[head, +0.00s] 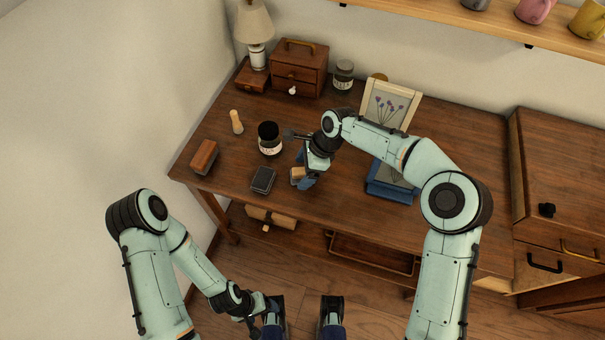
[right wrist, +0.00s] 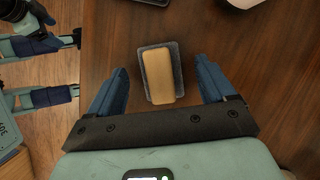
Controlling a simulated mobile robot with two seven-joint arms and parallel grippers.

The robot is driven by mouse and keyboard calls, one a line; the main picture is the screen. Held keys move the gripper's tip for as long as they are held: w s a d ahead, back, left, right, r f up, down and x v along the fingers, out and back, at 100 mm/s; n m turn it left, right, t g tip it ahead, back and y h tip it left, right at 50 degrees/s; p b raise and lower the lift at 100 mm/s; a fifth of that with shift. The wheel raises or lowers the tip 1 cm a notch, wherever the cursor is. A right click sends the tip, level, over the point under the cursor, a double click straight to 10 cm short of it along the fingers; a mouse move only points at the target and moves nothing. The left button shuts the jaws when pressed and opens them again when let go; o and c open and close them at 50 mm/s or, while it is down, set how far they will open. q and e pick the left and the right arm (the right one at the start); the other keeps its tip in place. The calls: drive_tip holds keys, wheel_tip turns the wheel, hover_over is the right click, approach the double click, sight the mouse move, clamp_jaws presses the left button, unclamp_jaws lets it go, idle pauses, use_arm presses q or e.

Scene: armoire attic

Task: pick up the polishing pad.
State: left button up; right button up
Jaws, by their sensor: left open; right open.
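The polishing pad, a tan block on a grey base, lies flat on the wooden desk (head: 340,203). In the head view only its tan part (head: 297,174) shows, beside the blue fingers of my right gripper (head: 304,174). In the right wrist view the pad (right wrist: 162,75) lies between the open fingers of my right gripper (right wrist: 164,88), with clear space on both sides. The fingers hold nothing. My left gripper (head: 262,312) is low in the head view, off the desk's front edge, empty and partly hidden.
A brown block (head: 204,157) is farther left. A blue book-like item (head: 390,185) lies to the right, and a framed flower picture (head: 390,105) stands behind.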

sight(303, 170)
drive_tip(key=shift+a+f, duration=0.2)
drive_tip(key=shift+f, duration=0.35)
drive_tip(key=c, duration=1.1)
drive_tip(key=shift+r, duration=0.1)
drive_tip(key=shift+c, duration=0.2)
wheel_tip(303, 170, up, 20)
drive_tip(key=p, duration=0.3)
drive_tip(key=shift+o, duration=0.5)
